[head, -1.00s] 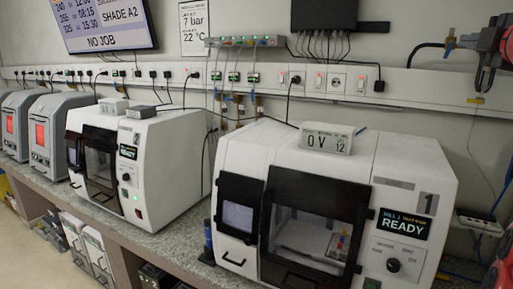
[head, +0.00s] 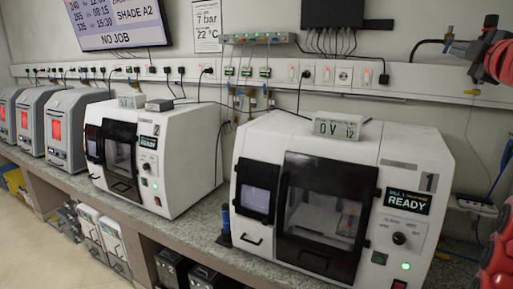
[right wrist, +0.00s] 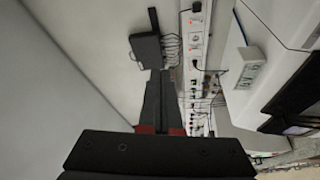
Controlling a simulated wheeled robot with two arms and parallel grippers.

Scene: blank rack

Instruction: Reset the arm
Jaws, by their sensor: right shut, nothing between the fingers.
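My right arm, red and black, comes in at the right edge of the head view. Its dark right gripper (head: 478,72) is held high in front of the wall, above and to the right of the near white mill (head: 415,160). In the right wrist view the dark fingers of the right gripper (right wrist: 160,78) lie together, shut, with nothing between them. They point along the wall with its strip of sockets. My left gripper is not in the head view.
A second white mill (head: 185,150) and several grey furnaces (head: 68,128) stand on the granite bench (head: 212,232). A small display block (head: 338,126) sits on the near mill, whose screen (head: 407,201) reads READY. A socket rail (head: 420,84) runs along the wall.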

